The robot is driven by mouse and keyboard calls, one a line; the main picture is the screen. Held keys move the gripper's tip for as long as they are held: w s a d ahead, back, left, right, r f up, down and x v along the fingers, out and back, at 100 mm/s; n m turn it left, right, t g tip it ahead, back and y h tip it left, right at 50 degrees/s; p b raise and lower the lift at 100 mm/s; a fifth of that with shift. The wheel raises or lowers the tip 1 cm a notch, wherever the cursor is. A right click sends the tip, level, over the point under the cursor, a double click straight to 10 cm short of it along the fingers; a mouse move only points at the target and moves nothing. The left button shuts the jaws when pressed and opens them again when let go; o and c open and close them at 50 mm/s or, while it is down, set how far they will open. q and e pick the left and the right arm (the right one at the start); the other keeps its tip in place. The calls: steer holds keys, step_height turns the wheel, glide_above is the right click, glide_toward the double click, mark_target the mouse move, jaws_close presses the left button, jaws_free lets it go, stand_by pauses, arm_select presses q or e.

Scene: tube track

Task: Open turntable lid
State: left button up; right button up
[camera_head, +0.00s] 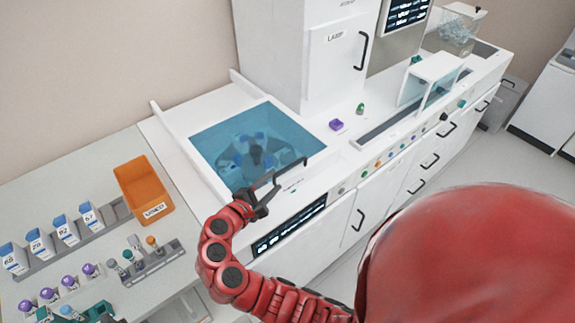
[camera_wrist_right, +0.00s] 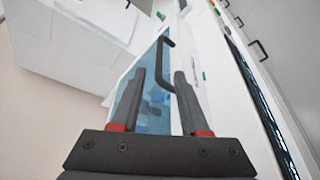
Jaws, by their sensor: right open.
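The turntable lid (camera_head: 225,132) is a see-through blue panel lying flat in the white machine top in the head view, with dim turntable shapes showing beneath it. Its dark bar handle (camera_head: 278,183) is at the front edge. My right gripper (camera_head: 257,198) is open at the left end of the handle. In the right wrist view the handle (camera_wrist_right: 164,70) shows between and beyond the two open fingers of my right gripper (camera_wrist_right: 160,80). I cannot tell whether a finger touches it. My left gripper is not in view.
An orange bin (camera_head: 143,188) and a tube rack (camera_head: 150,262) stand on the left counter. A tall white cabinet (camera_head: 325,60) rises behind the lid. A dark display panel (camera_head: 288,228) is on the machine front.

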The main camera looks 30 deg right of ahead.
mark_target(288, 168)
steer(key=p+x, duration=0.2)
steer(key=x, duration=0.6)
steer(key=shift+r, duration=0.15)
steer(key=shift+w+d+f, duration=0.25)
steer(key=shift+w+d, duration=0.05)
steer(key=shift+d, duration=0.15)
jaws_close()
stand_by(0.7)
